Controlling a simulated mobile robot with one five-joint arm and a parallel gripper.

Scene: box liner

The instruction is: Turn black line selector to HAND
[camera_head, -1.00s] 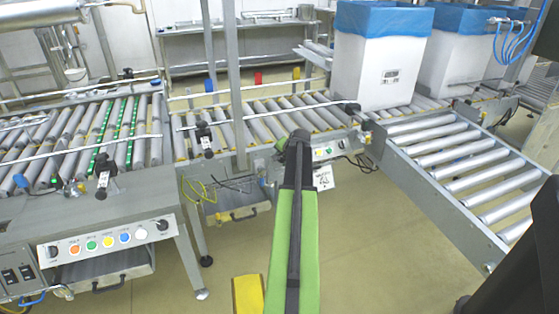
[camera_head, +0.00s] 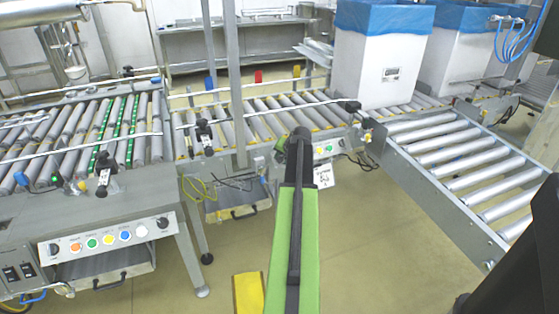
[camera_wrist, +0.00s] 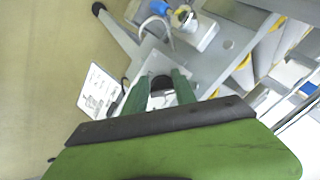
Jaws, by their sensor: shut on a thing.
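In the wrist view, my gripper (camera_wrist: 160,78) has its two green fingers on either side of a small black selector knob (camera_wrist: 161,83) on a grey box and is shut on it. Which position the knob points to cannot be read. In the head view, my green and black arm (camera_head: 296,220) reaches up to a small control panel (camera_head: 325,149) with a few coloured buttons under the middle conveyor. The arm hides the fingertips and the knob there. A white card with a printed code (camera_head: 323,177) hangs below the panel; it also shows in the wrist view (camera_wrist: 98,92).
A larger panel (camera_head: 108,238) with coloured buttons and black knobs at both ends stands at left. A roller conveyor (camera_head: 455,160) runs at right. White bins with blue liners (camera_head: 380,60) stand behind. A blue-and-metal fitting (camera_wrist: 183,18) sits close beyond the fingers.

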